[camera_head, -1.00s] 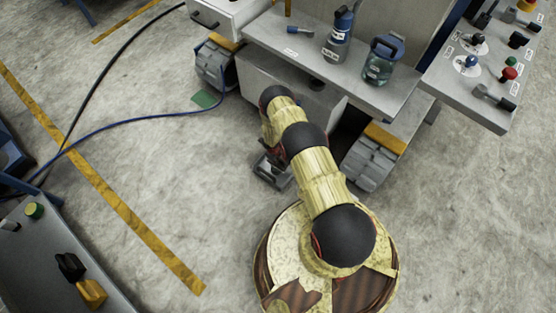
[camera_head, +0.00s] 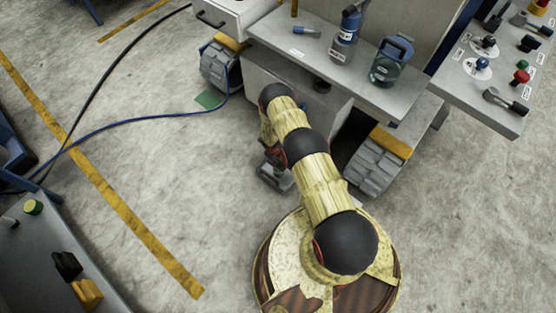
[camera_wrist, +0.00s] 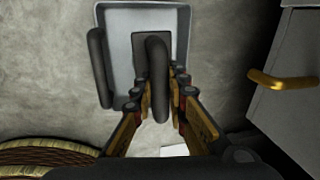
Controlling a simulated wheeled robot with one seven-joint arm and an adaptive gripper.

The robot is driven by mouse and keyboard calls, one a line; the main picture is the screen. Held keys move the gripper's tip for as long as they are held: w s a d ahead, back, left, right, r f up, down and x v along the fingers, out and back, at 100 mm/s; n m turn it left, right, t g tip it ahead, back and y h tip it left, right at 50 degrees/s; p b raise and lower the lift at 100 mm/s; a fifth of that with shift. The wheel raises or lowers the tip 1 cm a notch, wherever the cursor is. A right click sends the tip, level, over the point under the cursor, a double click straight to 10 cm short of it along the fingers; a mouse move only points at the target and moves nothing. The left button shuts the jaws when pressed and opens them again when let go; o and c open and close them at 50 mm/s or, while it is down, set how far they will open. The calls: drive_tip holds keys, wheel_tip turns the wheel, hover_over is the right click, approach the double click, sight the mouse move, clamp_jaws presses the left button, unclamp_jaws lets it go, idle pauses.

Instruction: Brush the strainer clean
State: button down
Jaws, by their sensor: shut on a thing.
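My gripper (camera_wrist: 162,86) is shut around the dark, rounded handle (camera_wrist: 157,50) of a light grey, shallow, tray-like thing (camera_wrist: 121,20) in the wrist view. A second dark bar runs along its left side. The head view shows the same grey thing (camera_head: 273,177) low, just left of my arm; my arm mostly hides the gripper there. I cannot tell whether this is the strainer. A small blue-and-grey tool (camera_head: 307,31) lies on the machine's shelf and may be a brush. No strainer mesh is clearly visible.
A blue-topped bottle (camera_head: 346,38) and a teal jug (camera_head: 388,62) stand on the shelf (camera_head: 375,97). Tracks (camera_head: 373,165) flank the cabinet below. A control console (camera_head: 500,115) is at right, a side table (camera_head: 45,265) at lower left. A blue cable (camera_head: 130,120) crosses mostly clear floor.

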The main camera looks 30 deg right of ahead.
drive_tip(key=shift+s+r+p, duration=0.1)
drive_tip(key=shift+s+p, duration=0.15)
drive_tip(key=shift+p, duration=0.2)
drive_tip(key=shift+s+d+p, duration=0.3)
drive_tip(key=shift+s+p, duration=0.25)
drive_tip(key=shift+p, duration=0.3)
drive_tip(key=shift+s+d+p, duration=0.25)
drive_tip(key=shift+s+p, duration=0.25)
drive_tip(key=shift+p, duration=0.3)
drive_tip(key=shift+s, duration=0.1)
drive_tip(key=shift+w+a+b, duration=0.25)
drive_tip(key=shift+w+b, duration=0.5)
drive_tip(key=shift+b, duration=1.25)
drive_tip(key=shift+w+a, duration=0.3)
drive_tip(key=shift+w, duration=0.35)
drive_tip(key=shift+s, duration=0.15)
drive_tip(key=shift+s+d+p, duration=0.3)
drive_tip(key=shift+s+p, duration=0.3)
drive_tip(key=shift+p, duration=0.4)
drive_tip(key=shift+s+d+p, duration=0.25)
drive_tip(key=shift+s+p, duration=0.3)
drive_tip(key=shift+p, duration=0.45)
